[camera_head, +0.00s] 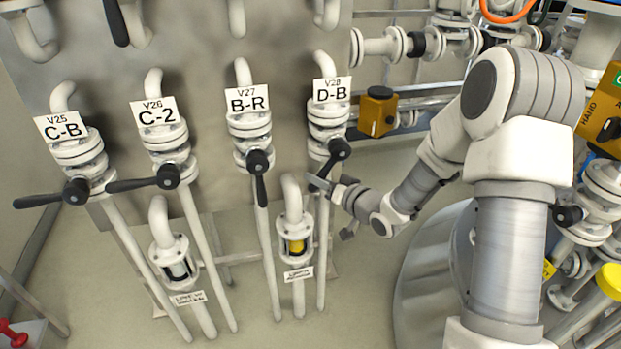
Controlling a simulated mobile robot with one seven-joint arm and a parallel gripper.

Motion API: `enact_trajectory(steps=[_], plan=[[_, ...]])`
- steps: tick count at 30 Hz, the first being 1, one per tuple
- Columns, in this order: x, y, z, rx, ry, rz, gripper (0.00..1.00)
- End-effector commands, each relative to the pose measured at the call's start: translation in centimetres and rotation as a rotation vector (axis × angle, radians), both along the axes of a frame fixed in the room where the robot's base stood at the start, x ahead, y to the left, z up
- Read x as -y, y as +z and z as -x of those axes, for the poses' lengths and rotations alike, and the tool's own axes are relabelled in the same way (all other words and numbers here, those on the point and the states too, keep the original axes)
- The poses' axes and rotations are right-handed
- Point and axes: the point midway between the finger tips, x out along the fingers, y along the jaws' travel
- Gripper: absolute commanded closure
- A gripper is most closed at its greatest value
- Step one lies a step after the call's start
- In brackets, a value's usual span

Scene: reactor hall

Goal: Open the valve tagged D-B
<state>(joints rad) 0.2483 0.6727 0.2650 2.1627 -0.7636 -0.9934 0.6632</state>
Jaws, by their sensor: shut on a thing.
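The valve tagged D-B (331,90), also marked V28, is on the rightmost of the tagged pipes in the head view. Its black lever handle (338,152) points down and to the left from the hub. My gripper (322,184) is at the lower end of this handle, shut on it. My arm reaches in from the right. The fingers partly hide the handle's end and the pipe behind.
Valves B-R (257,160), C-2 (168,176) and C-B (76,190) stand to the left. B-R's handle points down; the other two point left. A sight glass with yellow inside (296,246) is just below left of my gripper. A yellow box (377,111) is to the right.

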Motion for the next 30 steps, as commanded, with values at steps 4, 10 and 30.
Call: enact_trajectory(steps=[4,10,30], plan=[[1.6,-1.2,-0.3,0.028,-0.01,0.141,1.0],[3.1,-1.8,-0.7,0.075,-0.011,0.306,1.0],[5.6,-1.8,-1.4,0.146,-0.013,0.555,1.0]])
